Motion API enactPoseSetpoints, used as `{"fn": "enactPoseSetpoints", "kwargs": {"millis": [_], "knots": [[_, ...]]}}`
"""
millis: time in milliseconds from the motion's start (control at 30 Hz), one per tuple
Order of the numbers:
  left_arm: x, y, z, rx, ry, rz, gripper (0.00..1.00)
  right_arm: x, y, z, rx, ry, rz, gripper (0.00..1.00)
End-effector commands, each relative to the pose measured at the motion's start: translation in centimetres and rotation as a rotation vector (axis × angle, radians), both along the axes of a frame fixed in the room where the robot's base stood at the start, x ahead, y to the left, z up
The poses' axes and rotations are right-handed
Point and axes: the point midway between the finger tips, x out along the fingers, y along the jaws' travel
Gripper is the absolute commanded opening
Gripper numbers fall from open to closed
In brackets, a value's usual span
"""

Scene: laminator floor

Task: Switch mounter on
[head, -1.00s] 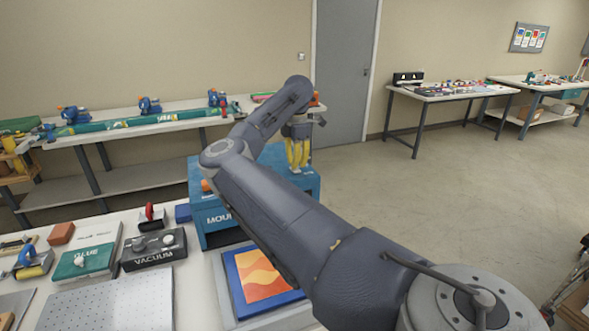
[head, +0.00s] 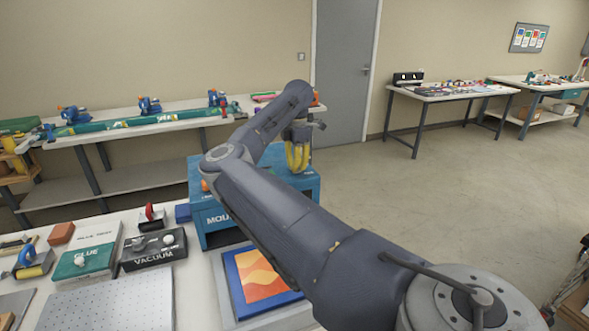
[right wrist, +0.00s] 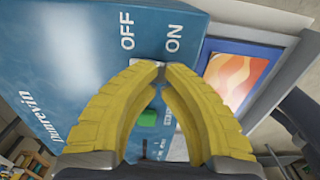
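The mounter (head: 215,222) is a blue box on the near bench, with part of its name showing and much of it behind my right arm. In the right wrist view its blue face (right wrist: 75,75) carries the white words OFF and ON and a green part (right wrist: 148,118) seen between my fingers. My right gripper (right wrist: 160,70) has its yellow fingertips together at the OFF and ON lettering. A small pale part shows at the tips; I cannot tell whether they hold it. In the head view the right gripper (head: 298,166) points down over the mounter's far side. My left gripper is not in view.
A framed orange picture (head: 262,274) lies in front of the mounter. To its left are a black vacuum box (head: 153,256), a green glue box (head: 85,262) and a perforated plate (head: 110,305). A long back bench (head: 180,122) stands behind. Open floor lies right.

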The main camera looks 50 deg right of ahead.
Motion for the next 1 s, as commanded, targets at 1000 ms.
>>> {"fn": "enactPoseSetpoints", "kwargs": {"millis": [1000], "knots": [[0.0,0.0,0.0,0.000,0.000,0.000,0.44,0.0,0.0,-1.0,0.001,0.000,0.000,0.00]]}}
